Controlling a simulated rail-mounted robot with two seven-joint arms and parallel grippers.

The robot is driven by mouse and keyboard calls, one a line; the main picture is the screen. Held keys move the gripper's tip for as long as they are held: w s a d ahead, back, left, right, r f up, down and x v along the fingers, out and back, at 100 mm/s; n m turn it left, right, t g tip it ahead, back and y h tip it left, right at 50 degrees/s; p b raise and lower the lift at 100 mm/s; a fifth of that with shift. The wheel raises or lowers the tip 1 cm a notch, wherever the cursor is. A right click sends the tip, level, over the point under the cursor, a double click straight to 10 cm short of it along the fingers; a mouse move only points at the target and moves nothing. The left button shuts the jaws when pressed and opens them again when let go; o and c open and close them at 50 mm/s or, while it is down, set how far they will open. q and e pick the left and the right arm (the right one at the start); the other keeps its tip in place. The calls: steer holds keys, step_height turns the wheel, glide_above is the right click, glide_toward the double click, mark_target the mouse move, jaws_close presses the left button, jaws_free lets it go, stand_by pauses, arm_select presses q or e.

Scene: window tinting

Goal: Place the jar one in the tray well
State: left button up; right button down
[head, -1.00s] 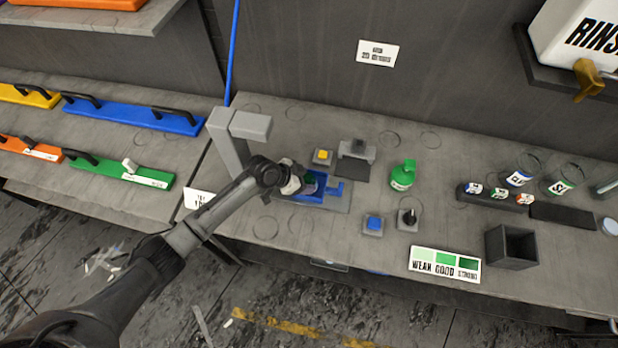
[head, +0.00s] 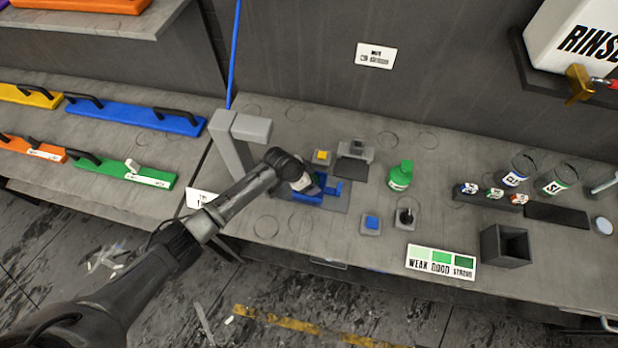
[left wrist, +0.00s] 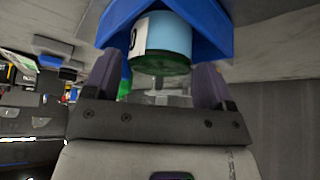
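In the left wrist view a jar (left wrist: 166,38) with a light blue body, a white label and a dark green end sits against the blue tray (left wrist: 215,35). The label's marking is only partly visible. The jar is just beyond and between the fingers of my left gripper (left wrist: 155,82), with gaps on both sides, so the gripper looks open. In the head view my left gripper (head: 304,184) is low at the blue tray (head: 308,198) and hides most of the jar. I cannot tell how fully the jar is seated. My right gripper is not in view.
Small jars on a rack (head: 490,199) and an open dark box (head: 506,246) are farther right.

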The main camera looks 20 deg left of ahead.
arm_select(q)
steer(key=shift+o, duration=0.9)
steer(key=shift+r, duration=0.1)
steer(key=shift+s+a+r, duration=0.1)
steer(key=shift+r, duration=0.15)
steer(key=s+a, duration=0.3)
steer(key=a, duration=0.1)
steer(key=s+a, duration=0.4)
steer(key=shift+s+a+r+b, duration=0.1)
steer(key=shift+s+r+b, duration=0.1)
steer(key=shift+b, duration=0.15)
steer(key=shift+s+a, duration=0.45)
steer(key=shift+a, duration=0.05)
